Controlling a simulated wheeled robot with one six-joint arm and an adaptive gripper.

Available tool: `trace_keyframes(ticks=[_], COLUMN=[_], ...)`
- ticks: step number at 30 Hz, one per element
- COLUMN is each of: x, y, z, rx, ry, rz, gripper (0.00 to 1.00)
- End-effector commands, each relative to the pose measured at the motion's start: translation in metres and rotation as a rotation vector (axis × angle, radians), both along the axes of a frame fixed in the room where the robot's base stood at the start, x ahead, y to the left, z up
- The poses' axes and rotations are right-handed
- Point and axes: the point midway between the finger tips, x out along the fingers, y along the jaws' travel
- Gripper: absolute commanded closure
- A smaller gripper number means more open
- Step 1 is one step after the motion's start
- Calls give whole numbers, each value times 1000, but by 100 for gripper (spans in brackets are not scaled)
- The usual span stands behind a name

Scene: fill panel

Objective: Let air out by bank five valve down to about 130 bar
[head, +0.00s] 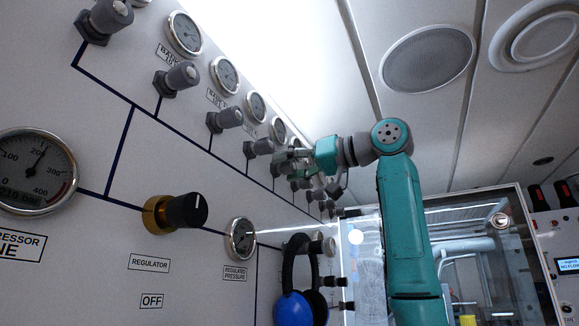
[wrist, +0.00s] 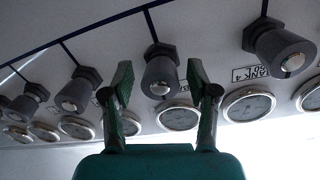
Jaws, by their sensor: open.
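The valve between my fingers in the wrist view (wrist: 160,74) is a grey knob with a bright round end cap. It stands beside the valve of the gauge labelled Bank 4, so it appears to be bank five's. My gripper (wrist: 160,82) is open, with one finger on each side of the knob; no contact shows. In the head view my gripper (head: 287,161) reaches the far part of the valve row and hides most of that knob.
A neighbouring valve (wrist: 280,48) with a Bank 4 label (wrist: 249,75) stands close on the right in the wrist view. More valves stand on the left. A black regulator knob (head: 187,211) and a blue headset (head: 296,307) are lower on the panel.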

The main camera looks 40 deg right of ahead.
Motion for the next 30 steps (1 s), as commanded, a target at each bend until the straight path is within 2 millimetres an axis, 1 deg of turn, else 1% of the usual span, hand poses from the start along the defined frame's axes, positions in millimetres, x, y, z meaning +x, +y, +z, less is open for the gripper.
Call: trace_keyframes(ticks=[7, 8, 9, 11, 12, 15, 23, 30], x=[1, 1, 1, 1, 1, 1, 1, 0], y=[0, 0, 0, 0, 0, 0, 0, 0], z=[0, 0, 0, 0, 0, 0, 0, 0], rx=[0, 0, 0, 0, 0, 0, -13, -105], ry=[0, 0, 0, 0, 0, 0, -5, -38], rz=[0, 0, 0, 0, 0, 0, 0, -1], gripper=[41, 44, 54, 69, 79, 100, 100, 100])
